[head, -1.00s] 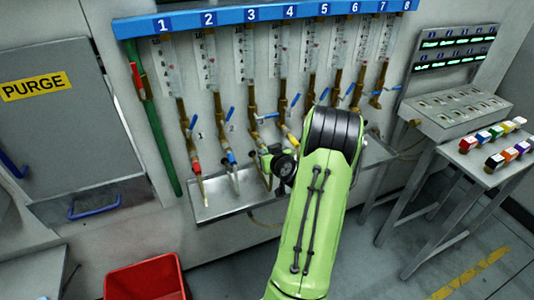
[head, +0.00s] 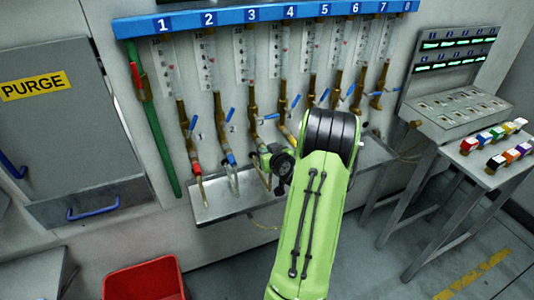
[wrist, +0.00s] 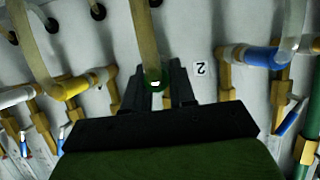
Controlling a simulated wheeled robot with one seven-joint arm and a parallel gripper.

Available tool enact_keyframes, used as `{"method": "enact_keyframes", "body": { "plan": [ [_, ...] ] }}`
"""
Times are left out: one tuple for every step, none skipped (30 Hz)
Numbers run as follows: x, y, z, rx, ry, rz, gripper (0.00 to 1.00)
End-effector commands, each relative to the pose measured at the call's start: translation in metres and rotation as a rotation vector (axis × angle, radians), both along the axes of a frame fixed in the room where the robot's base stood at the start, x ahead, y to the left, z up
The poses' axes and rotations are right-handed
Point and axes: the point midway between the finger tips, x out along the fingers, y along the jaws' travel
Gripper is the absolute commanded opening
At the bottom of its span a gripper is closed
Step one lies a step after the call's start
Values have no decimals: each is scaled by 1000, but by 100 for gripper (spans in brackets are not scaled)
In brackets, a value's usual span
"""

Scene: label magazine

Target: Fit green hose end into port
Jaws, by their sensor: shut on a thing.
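My gripper (wrist: 155,88) is shut on the green hose end (wrist: 154,76), a green ring on a tan, see-through hose (wrist: 145,38). The hose runs to the top edge of the wrist view. In the head view my arm hides the fingers and the green end, near the third column. In the wrist view a brass fitting (wrist: 228,88) stands right of the fingers, beside an upside-down "2" label. Whether the green end touches a port cannot be told.
In the wrist view a yellow-collared hose (wrist: 70,88) is on the left and a blue-collared one (wrist: 262,57) on the right. In the head view a metal drip tray (head: 215,206) lies below the columns. A red bin (head: 145,280) stands on the floor.

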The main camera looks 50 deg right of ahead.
Motion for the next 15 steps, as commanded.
{"method": "enact_keyframes", "body": {
  "plan": [
    [2, 0, 1, 0, -1, 1, 0],
    [2, -1, 1, -1, -1, 1, 0],
    [3, -1, 1, -1, -1, 1, 0],
    [4, -2, 1, -1, -1, 1, 0],
    [5, -2, 1, -1, -1, 1, 0],
    [5, -3, 1, -1, -1, 1, 0],
    [6, -3, 1, -1, -1, 1, 0],
    [7, -3, 1, -1, -1, 1, 0],
    [7, -4, 0, 0, -1, 1, 0],
    [8, -4, 0, 0, 0, 1, 0],
    [9, -5, 0, 0, 0, 1, 0],
    [9, -5, 0, 0, 0, 0, 0],
    [10, -6, 0, 0, 0, 0, 0],
    [11, -6, 0, -1, 0, 0, 0],
    [12, -7, 0, -1, 0, 0, 0]
  ]
}}
